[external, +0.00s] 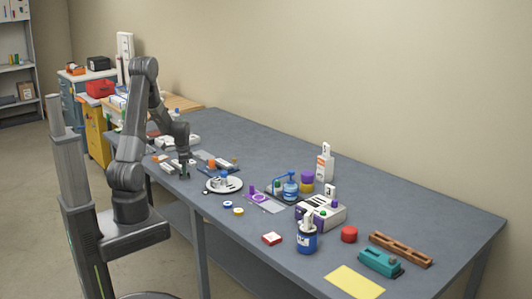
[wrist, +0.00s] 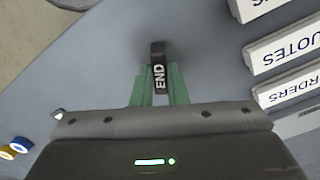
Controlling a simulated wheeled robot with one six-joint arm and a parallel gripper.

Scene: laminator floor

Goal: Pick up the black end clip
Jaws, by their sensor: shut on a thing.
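The black end clip (wrist: 158,54), with white "END" lettering on it, shows in the wrist view between the green fingertips of my gripper (wrist: 159,92). The fingers are shut on the clip from both sides, and its dark end reaches past the fingertips. In the external view, my gripper (external: 185,172) is low over the left part of the grey table. The clip is too small to make out there. I cannot tell whether the clip touches the table or is just above it.
White label pieces reading "QUOTES" (wrist: 286,50) and "ORDERS" (wrist: 288,88) lie right of the clip. A white round plate (external: 224,185) stands right of my gripper on the table (external: 430,212). Blue and yellow rolls (external: 232,207) lie near the front edge. Table around the clip is bare.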

